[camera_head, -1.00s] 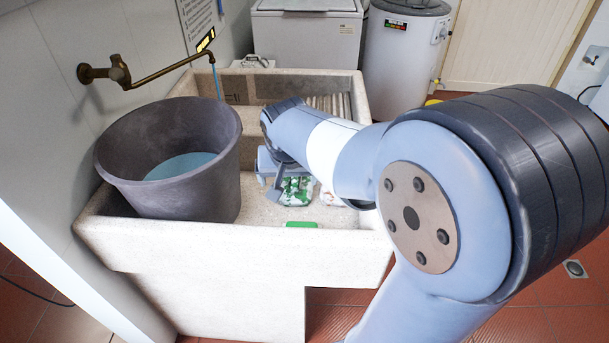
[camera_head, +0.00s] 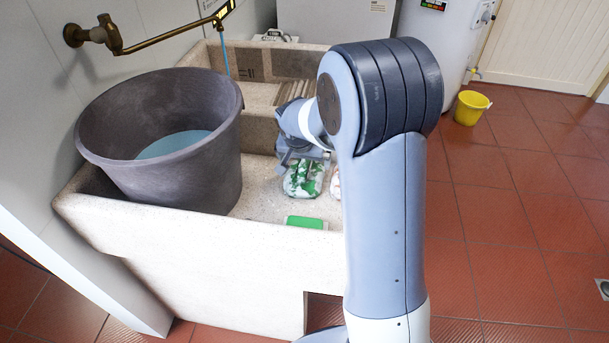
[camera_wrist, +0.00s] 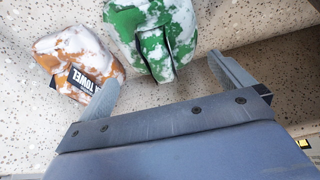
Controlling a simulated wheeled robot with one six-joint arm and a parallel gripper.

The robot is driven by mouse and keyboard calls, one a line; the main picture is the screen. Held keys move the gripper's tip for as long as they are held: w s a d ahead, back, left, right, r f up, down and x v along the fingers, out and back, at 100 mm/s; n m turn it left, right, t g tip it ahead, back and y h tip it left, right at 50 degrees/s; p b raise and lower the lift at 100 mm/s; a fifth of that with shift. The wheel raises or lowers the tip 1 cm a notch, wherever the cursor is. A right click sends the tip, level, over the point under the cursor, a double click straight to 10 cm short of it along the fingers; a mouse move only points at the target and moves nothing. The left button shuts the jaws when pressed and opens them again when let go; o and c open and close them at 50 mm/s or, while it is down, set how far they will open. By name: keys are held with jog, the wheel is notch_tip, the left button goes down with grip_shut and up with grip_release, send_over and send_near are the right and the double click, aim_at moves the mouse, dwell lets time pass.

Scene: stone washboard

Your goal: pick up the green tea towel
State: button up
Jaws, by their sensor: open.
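The green tea towel (camera_head: 303,179) is a bundled green and white cloth on the floor of the stone washboard's basin (camera_head: 262,200). It also shows at the top of the wrist view (camera_wrist: 155,38), partly cut off by the frame edge. My gripper (camera_head: 305,157) is just above and behind it in the head view. In the wrist view my gripper (camera_wrist: 165,78) is open, its two fingers spread and empty.
An orange and white towel with a dark label (camera_wrist: 80,62) lies beside the green one. A green and white block (camera_head: 306,222) sits by the basin's front rim. A large dark bucket (camera_head: 165,150) with bluish water stands at left under a brass tap (camera_head: 150,40).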

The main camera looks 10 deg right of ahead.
aim_at(304, 163)
jog(key=x, duration=0.4)
jog(key=shift+w+f, duration=0.1)
jog(key=shift+f, duration=0.2)
jog(key=shift+a, duration=0.1)
jog(key=c, duration=0.8)
